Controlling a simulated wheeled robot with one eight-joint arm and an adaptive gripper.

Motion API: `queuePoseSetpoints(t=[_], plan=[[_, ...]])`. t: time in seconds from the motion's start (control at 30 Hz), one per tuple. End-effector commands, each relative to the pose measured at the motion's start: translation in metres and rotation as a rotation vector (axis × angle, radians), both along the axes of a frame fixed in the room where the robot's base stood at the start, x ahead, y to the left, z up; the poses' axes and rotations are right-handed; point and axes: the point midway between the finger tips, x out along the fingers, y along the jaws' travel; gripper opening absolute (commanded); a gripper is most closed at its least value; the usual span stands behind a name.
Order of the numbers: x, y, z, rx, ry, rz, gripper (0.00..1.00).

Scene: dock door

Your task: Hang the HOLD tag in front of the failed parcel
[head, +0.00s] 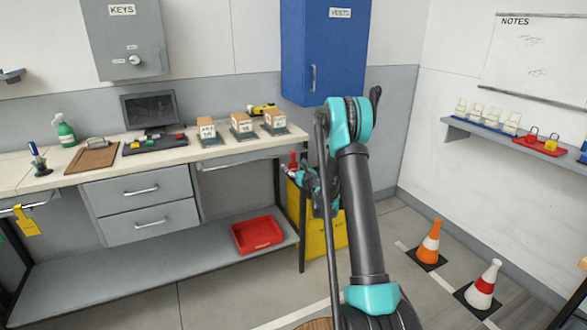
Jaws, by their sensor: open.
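Three small tan parcels stand in a row on dark stands on the bench: the left parcel (206,129), the middle parcel (241,123) and the right parcel (275,119). Their labels are too small to read, so I cannot tell which one failed. A yellow tag (27,222) hangs from a rail at the bench's far left; its writing is not legible. My gripper (308,180) is past the bench's right end, open, partly hidden behind my arm and well apart from the parcels and tag.
The bench (180,155) also bears a monitor (148,109), clipboard (92,155), green spray bottle (65,131) and stamp-like tool (38,159). A red tray (257,234) lies on the lower shelf. A yellow bin (328,232) and two cones (430,245) stand at right.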

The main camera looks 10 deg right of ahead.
Motion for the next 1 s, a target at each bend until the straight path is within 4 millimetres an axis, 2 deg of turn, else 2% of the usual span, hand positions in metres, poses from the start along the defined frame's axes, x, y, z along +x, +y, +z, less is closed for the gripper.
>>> queuePoseSetpoints(t=[0.17, 0.6, 0.8, 0.87, 1.0], plan=[[-0.016, -0.006, 0.001, 0.0, 0.0, -0.001, 0.65], [-0.095, -0.031, 0.007, 0.0, 0.0, -0.002, 0.65], [-0.111, -0.037, 0.009, 0.004, 0.0, -0.003, 0.65], [-0.114, -0.039, 0.015, 0.026, 0.0, -0.014, 0.65], [-0.12, -0.052, 0.048, 0.192, -0.002, -0.099, 0.65]])
